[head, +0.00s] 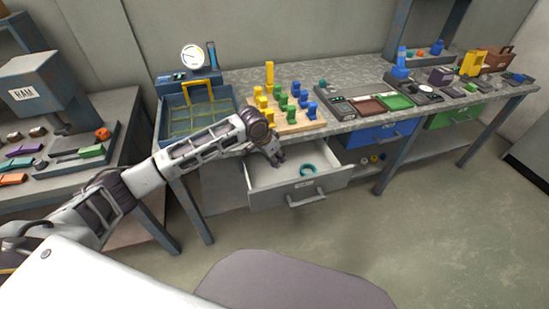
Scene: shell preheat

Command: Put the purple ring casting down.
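My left gripper (276,158) hangs over the left part of an open grey drawer (322,185) under the bench. Its fingers are small and dark here, and I cannot tell whether they are open, shut or holding anything. I cannot make out a purple ring casting in this view. A teal ring (307,170) lies in the drawer, to the right of the gripper and apart from it. My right gripper is not in view.
On the bench stand a blue tank (172,122) with a gauge, a wooden board (290,126) of coloured blocks and a panel with a green tray (396,101). A blue drawer (380,135) is to the right. A press (45,95) stands left.

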